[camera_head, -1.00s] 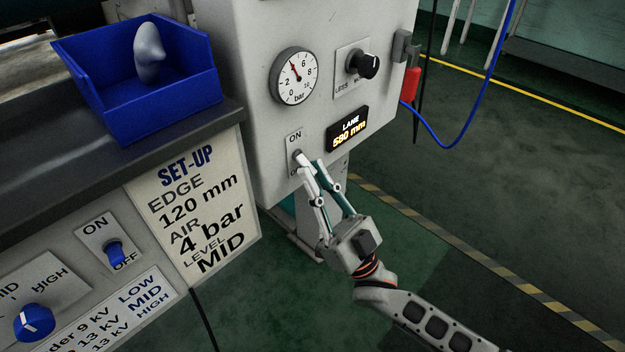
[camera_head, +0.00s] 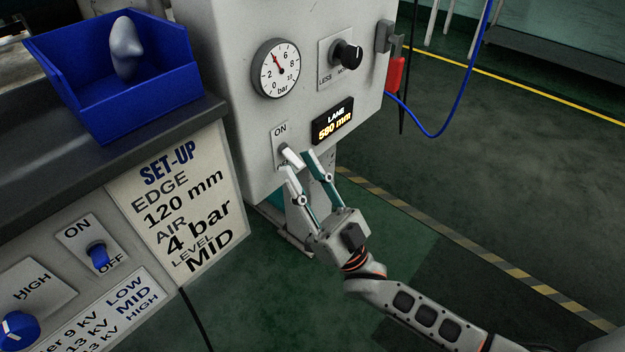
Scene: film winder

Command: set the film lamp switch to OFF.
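A switch (camera_head: 283,150) with a small grey lever is on the front of the grey cabinet, on a plate reading ON at the top. The plate's lower part is hidden by my gripper. My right gripper (camera_head: 302,160) is just in front of and below this lever, its fingers apart and nothing seen between them. I cannot tell whether a finger touches the lever. A second switch (camera_head: 98,256), with a blue lever toward its OFF label, is on the lower left panel. No lamp name is readable at either switch. My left gripper is not in view.
Above the grey switch are a pressure gauge (camera_head: 276,70), a black knob (camera_head: 346,54) and a lane display (camera_head: 332,124) reading 580 mm. A blue bin (camera_head: 120,100) stands on the bench at left.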

